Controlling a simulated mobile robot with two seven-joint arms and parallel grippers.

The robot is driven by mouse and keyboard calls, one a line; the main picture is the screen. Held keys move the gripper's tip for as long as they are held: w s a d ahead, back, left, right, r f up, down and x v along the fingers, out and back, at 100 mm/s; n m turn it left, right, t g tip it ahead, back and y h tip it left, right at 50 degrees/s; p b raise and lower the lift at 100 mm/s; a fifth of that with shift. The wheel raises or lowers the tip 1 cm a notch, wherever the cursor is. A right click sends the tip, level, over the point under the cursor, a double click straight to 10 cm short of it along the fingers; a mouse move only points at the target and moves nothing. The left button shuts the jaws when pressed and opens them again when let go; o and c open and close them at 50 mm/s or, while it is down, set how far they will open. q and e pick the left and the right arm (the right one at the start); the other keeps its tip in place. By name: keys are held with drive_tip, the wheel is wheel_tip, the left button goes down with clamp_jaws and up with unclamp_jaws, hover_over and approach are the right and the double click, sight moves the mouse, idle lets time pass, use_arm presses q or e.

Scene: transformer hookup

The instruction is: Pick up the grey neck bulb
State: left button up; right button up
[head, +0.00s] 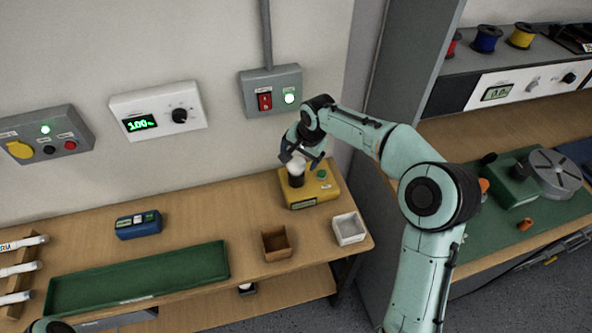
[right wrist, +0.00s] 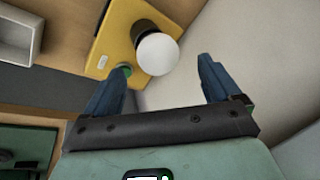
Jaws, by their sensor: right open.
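A white round bulb (right wrist: 156,54) with a dark grey neck (right wrist: 144,28) stands on a yellow box (right wrist: 115,22) in the right wrist view. In the head view the bulb (head: 296,165) sits in a dark holder or neck on the yellow box (head: 322,190) at the right end of the wooden bench. My right gripper (right wrist: 162,75) is open, its two blue fingers apart, with the bulb just beyond and between their tips. In the head view my right gripper (head: 296,156) is right above the bulb and partly covers it. Only a small part of my left arm shows at the bottom left.
A brown box (head: 277,243) and a white box (head: 349,228) stand in front of the yellow box. A green tray (head: 140,280) and a blue device (head: 138,224) lie further left. A grey switch box (head: 271,90) hangs on the wall close behind my right gripper.

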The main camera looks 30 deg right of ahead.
sight(298, 161)
drive_tip(key=shift+x, duration=2.35)
drive_tip(key=shift+s+d, duration=0.1)
drive_tip(key=shift+d, duration=0.05)
